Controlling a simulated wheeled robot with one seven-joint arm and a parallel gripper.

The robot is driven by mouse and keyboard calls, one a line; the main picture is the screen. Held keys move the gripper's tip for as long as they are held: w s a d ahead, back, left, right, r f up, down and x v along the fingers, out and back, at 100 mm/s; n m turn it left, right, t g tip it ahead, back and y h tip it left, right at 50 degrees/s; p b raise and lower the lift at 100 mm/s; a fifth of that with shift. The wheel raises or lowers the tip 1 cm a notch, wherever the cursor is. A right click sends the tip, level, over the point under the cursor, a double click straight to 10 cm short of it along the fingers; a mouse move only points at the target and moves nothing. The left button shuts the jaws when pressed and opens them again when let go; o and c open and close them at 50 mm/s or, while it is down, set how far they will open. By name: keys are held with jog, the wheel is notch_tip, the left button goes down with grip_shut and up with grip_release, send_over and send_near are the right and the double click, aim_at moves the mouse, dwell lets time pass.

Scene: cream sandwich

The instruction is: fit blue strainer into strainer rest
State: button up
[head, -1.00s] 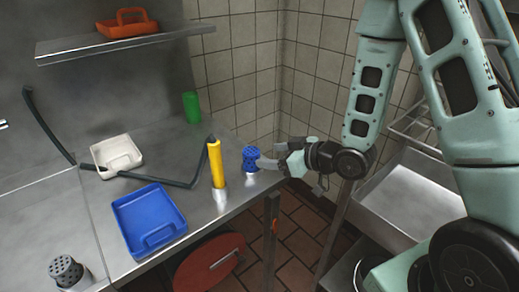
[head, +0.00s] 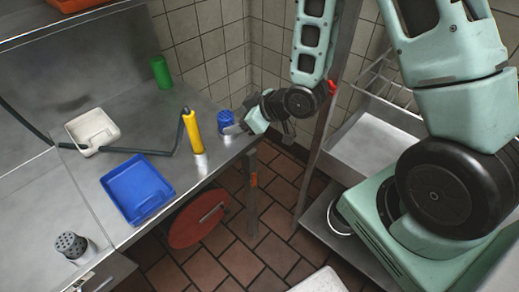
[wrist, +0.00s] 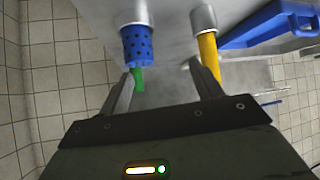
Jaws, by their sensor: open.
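The blue strainer (head: 226,122), a small perforated cup, stands near the right end of the metal counter. In the wrist view the blue strainer (wrist: 137,46) lies ahead of my left finger, with its holes facing me. My gripper (head: 237,129) is just to the right of it in the head view. Its two fingers (wrist: 160,69) are apart in the wrist view, with nothing held between them; I cannot tell whether one touches the strainer. A grey perforated cylinder (head: 70,245) stands at the counter's front left. I cannot tell which thing is the strainer rest.
A yellow cylinder (head: 194,132) on a metallic base stands close left of the strainer. A blue tray (head: 155,203), a white tray (head: 76,142) and a green cylinder (head: 160,72) are on the counter. A dark hose crosses it. A tiled wall (head: 215,50) is behind.

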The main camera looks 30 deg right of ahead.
jog(key=s+a+r+g+h, duration=0.2)
jog(key=s+r, duration=0.4)
jog(key=s, duration=0.6)
jog(key=s+a+r+g+h, duration=0.3)
jog(key=s+a+r+g, duration=0.2)
jog(key=s, duration=0.7)
notch_tip(320, 180, up, 2)
jog(key=shift+s+a+r+g, duration=0.2)
jog(key=shift+r+g, duration=0.05)
jog(key=shift+g, duration=0.55)
